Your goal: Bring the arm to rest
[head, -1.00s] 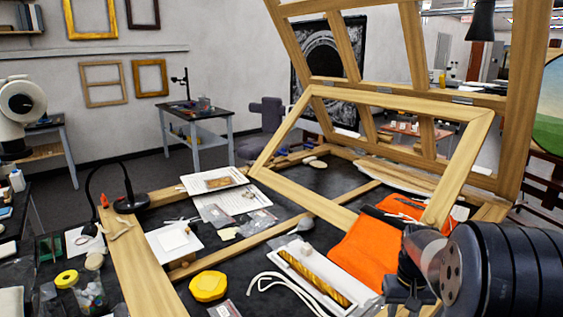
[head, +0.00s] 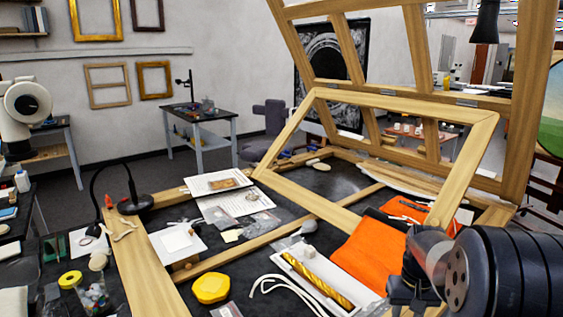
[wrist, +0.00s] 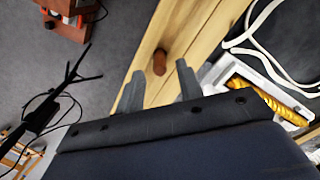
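My gripper (head: 410,292) hangs at the lower right of the head view, close to the right of the white tray and in front of the orange cloth. In the wrist view my gripper (wrist: 160,68) shows two grey fingers set apart with empty space between them. Beyond them lies a wooden beam with a brown peg (wrist: 160,62), seen between the fingertips but not visibly gripped. The gilt fragment (head: 322,281), a gold twisted strip, lies in a white tray (head: 290,262). It also shows at the right of the wrist view (wrist: 262,98), apart from the fingers.
A large wooden frame (head: 460,185) leans over the dark worktop. An orange cloth (head: 368,255), a yellow lump (head: 210,288), white cord (head: 268,284) and papers (head: 178,243) lie on it. A black lamp (head: 135,203) stands at the left. Grey floor is open behind.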

